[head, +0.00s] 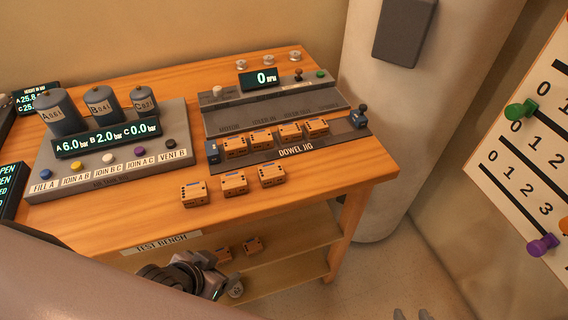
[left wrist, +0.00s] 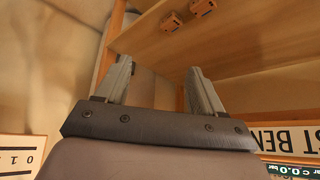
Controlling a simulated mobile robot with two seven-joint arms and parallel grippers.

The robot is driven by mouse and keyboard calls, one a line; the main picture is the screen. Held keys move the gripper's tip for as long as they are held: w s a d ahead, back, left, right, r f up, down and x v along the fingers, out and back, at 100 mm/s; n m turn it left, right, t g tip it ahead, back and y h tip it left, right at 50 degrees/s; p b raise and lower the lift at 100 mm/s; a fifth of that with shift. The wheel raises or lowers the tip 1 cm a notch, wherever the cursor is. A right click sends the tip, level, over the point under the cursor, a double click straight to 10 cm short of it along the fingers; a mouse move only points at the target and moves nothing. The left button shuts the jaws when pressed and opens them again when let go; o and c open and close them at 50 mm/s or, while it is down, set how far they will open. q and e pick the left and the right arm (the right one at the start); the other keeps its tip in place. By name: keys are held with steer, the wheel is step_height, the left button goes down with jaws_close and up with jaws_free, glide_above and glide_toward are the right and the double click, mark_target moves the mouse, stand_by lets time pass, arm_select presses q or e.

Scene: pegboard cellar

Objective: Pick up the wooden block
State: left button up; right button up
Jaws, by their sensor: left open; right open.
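Several small orange-brown wooden blocks with dark dots are in the head view. Three lie loose on the bench top, including a left block (head: 194,194), a middle block (head: 234,183) and a right block (head: 271,175). Several more sit in a row in the dowel jig (head: 296,151). Two lie on the lower shelf (head: 290,275); they also show in the left wrist view as one block (left wrist: 171,21) and another (left wrist: 203,7). My left gripper (head: 219,284) is open and empty near the shelf's front; its fingers show in the left wrist view (left wrist: 159,66). My right gripper (head: 411,314) is open at the bottom edge.
The wooden bench (head: 345,182) carries a panel with tanks and buttons (head: 170,116) at left and a grey console (head: 270,108) behind the jig. A pale column (head: 375,140) stands right of the bench. A board with pegs (head: 525,150) is at far right. Floor shows right of the bench.

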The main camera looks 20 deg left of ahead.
arm_select(q)
steer(key=w+d+r+m+g+p, duration=0.1)
steer(key=d+r+m+g, duration=0.1)
steer(key=d+r+m, duration=0.25)
steer(key=m+t+y, duration=0.6)
steer(key=m+y, duration=0.2)
steer(key=m, duration=1.3)
glide_toward(272, 173)
steer(key=w+f, duration=0.2)
steer(key=w+a, duration=0.1)
steer(key=w+a+f, duration=0.1)
steer(key=w, duration=0.1)
steer(key=w+a+f, duration=0.1)
steer(key=a, duration=0.1)
steer(key=shift+w+a, duration=0.15)
steer(key=shift+w+a+f+p, duration=0.15)
steer(key=shift+w+f+p, duration=0.05)
steer(key=shift+w+p, duration=0.1)
steer(key=c, duration=0.7)
